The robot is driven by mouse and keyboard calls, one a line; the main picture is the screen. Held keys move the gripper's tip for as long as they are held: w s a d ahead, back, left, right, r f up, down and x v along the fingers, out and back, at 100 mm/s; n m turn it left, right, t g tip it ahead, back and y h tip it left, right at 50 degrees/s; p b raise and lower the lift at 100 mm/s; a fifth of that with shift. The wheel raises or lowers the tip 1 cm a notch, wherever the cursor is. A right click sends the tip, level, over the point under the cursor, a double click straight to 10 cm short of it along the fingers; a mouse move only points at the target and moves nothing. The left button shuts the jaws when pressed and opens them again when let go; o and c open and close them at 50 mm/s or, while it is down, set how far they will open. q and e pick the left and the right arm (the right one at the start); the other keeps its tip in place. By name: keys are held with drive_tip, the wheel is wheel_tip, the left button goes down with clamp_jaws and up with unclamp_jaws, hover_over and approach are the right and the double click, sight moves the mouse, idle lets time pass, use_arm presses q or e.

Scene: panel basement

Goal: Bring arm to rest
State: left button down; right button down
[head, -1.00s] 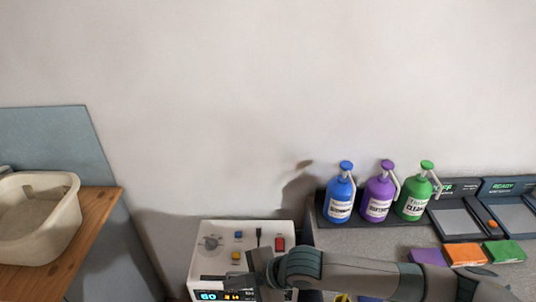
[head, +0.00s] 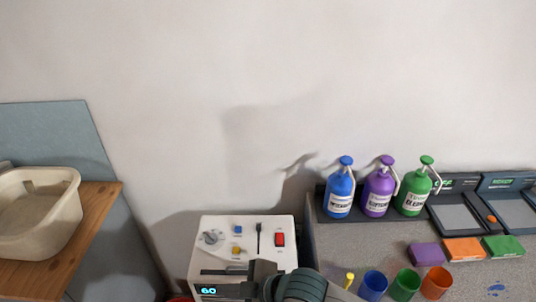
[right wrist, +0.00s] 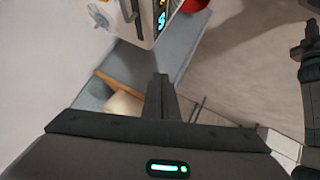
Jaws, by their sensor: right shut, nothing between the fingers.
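My right gripper (head: 246,289) shows at the bottom centre of the head view, over the front of a white device. Its dark arm comes up from the bottom edge. In the right wrist view the two dark fingers (right wrist: 160,95) are together, with nothing between them. They point toward a blue-grey panel and a wooden edge, with the white device beyond at the top.
The white device (head: 268,222) has knobs, a red switch and a lit display. To the right, a grey counter (head: 345,255) holds blue, purple and green bottles, coloured blocks and several cups. A beige basin (head: 35,235) stands on a wooden top at left.

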drive_tip(key=s+d+f+m+h, duration=0.35)
drive_tip(key=s+d+m, duration=0.3)
drive_tip(key=d, duration=0.45)
drive_tip(key=s+d+f+m+h, duration=0.4)
drive_tip(key=s+d, duration=0.3)
drive_tip(key=d, duration=0.4)
drive_tip(key=s+d+f+m+h, duration=0.25)
drive_tip(key=s+d+m, duration=0.4)
drive_tip(key=d, duration=0.45)
wheel_tip(320, 180, down, 32)
drive_tip(key=g+b, duration=0.2)
drive_tip(key=b, duration=0.1)
drive_tip(key=s+d+f+g+b, duration=0.1)
drive_tip(key=s+d+f+b, duration=0.1)
drive_tip(key=s+f, duration=1.7)
drive_tip(key=shift+d+f+y+b, duration=0.3)
drive_tip(key=shift+f+b, duration=0.1)
drive_tip(key=shift+f, duration=0.25)
drive_tip(key=shift+a, duration=0.1)
